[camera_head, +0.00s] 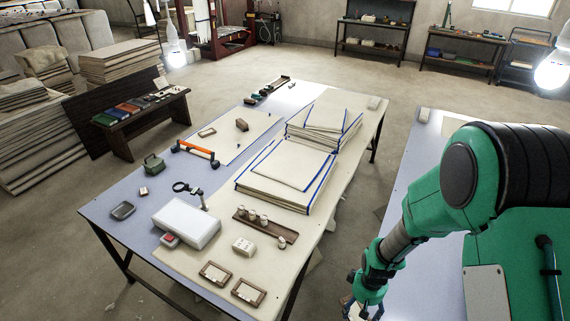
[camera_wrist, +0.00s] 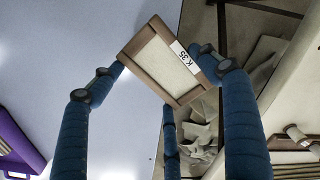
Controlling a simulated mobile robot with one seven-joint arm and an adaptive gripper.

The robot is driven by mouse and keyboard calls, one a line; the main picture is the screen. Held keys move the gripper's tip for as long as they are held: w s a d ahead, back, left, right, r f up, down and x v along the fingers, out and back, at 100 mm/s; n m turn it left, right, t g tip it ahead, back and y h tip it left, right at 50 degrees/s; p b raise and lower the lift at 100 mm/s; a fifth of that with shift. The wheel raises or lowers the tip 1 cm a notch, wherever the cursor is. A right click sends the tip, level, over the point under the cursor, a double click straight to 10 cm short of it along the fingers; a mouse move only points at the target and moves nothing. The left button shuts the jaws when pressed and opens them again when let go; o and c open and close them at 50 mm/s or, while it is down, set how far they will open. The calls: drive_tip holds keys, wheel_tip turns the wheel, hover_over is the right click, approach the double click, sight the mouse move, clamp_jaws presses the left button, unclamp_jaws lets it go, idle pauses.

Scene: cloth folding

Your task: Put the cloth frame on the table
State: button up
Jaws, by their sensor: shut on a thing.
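My gripper (camera_wrist: 163,62) is shut on a small cloth frame (camera_wrist: 165,62) in the wrist view. The cloth frame has a brown wooden border, pale cloth inside and a white label reading "K 35". It sits tilted between my blue fingers, above a pale lilac surface and the floor. In the head view my gripper (camera_head: 364,300) is low at the bottom edge, right of the large table (camera_head: 104,207), and the held frame is mostly cut off there. Two similar frames lie flat on the table's near end, the left one (camera_head: 215,273) and the right one (camera_head: 248,291).
Stacked cloths with blue edges (camera_head: 285,180) fill the table's middle right. A peg rack (camera_head: 265,228), a white box (camera_head: 187,223) and an orange-handled tool (camera_head: 195,150) stand nearby. A second table (camera_head: 421,150) is at the right, across a floor gap. Cloth scraps (camera_wrist: 200,130) lie below.

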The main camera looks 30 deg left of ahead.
drive_tip(key=s+a+n, duration=0.2)
drive_tip(key=s+a, duration=0.1)
drive_tip(key=a, duration=0.6)
drive_tip(key=s+a+n+b, duration=0.1)
drive_tip(key=s+a+n, duration=0.1)
drive_tip(key=a, duration=0.7)
drive_tip(key=s+a+n, duration=0.3)
drive_tip(key=a+n, duration=0.1)
drive_tip(key=a, duration=0.5)
drive_tip(key=shift+s+a+r, duration=0.15)
drive_tip(key=shift+s+r, duration=0.15)
drive_tip(key=shift+s, duration=0.05)
drive_tip(key=b, duration=0.3)
hover_over(266, 268)
drive_tip(key=s, duration=0.1)
drive_tip(key=shift+d+f, duration=0.45)
drive_tip(key=shift+f, duration=0.3)
drive_tip(key=shift+w+a, duration=0.5)
drive_tip(key=shift+a, duration=0.05)
drive_tip(key=shift+f+b, duration=0.45)
drive_tip(key=shift+f, duration=1.3)
drive_tip(key=shift+f, duration=0.15)
